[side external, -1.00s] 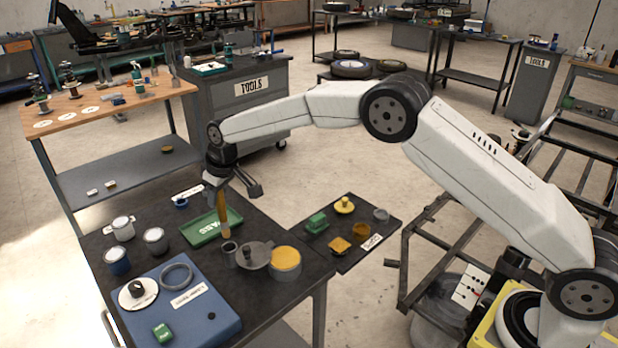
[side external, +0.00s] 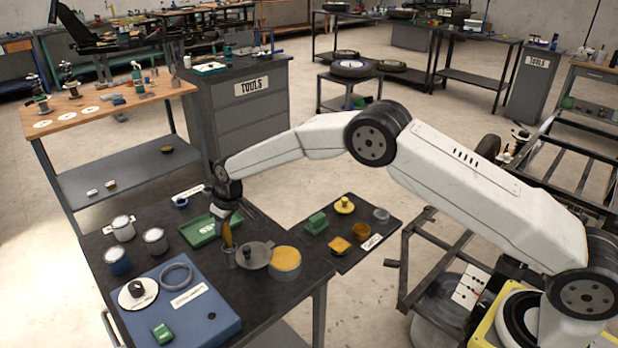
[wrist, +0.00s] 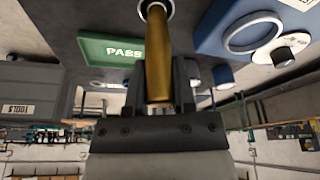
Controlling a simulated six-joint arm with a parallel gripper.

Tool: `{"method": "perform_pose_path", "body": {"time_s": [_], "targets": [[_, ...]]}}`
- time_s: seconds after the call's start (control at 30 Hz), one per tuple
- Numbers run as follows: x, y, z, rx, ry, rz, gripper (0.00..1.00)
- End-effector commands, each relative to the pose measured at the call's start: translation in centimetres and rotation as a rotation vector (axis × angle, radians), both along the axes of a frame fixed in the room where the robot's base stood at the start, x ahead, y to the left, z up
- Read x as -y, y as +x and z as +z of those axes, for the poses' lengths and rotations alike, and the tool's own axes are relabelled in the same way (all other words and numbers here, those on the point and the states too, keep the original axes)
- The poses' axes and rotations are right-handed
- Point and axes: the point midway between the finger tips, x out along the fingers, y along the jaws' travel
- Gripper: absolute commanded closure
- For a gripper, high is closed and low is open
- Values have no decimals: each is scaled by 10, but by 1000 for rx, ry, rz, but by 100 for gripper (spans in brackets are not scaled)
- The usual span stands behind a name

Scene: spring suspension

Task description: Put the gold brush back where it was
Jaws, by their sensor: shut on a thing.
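The gold brush (side external: 227,234) is upright in the side external view, its lower end at the mouth of a small grey cup (side external: 229,257). In the wrist view the brush (wrist: 157,55) runs between the two dark fingers, and its far end meets the round opening of the cup (wrist: 150,8). My gripper (side external: 228,217) is shut on the brush above the cup. How deep the brush sits in the cup is hard to tell.
A green PASS tray (side external: 199,232) lies just behind the cup. A blue board (side external: 190,318) with a ring lies in front. Several paint tins (side external: 117,261) stand at left.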

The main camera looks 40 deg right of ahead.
Motion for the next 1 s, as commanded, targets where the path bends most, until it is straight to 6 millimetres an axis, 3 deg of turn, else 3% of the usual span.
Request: {"method": "perform_pose_path", "body": {"time_s": [0.5, 0.53, 0.63, 1.0], "targets": [[0, 0, -8, 1, 0, 0, 100], [0, 0, -8, 1, 0, 0, 62], [0, 0, -8, 1, 0, 0, 33], [0, 0, -7, 1, 0, 0, 33]]}}
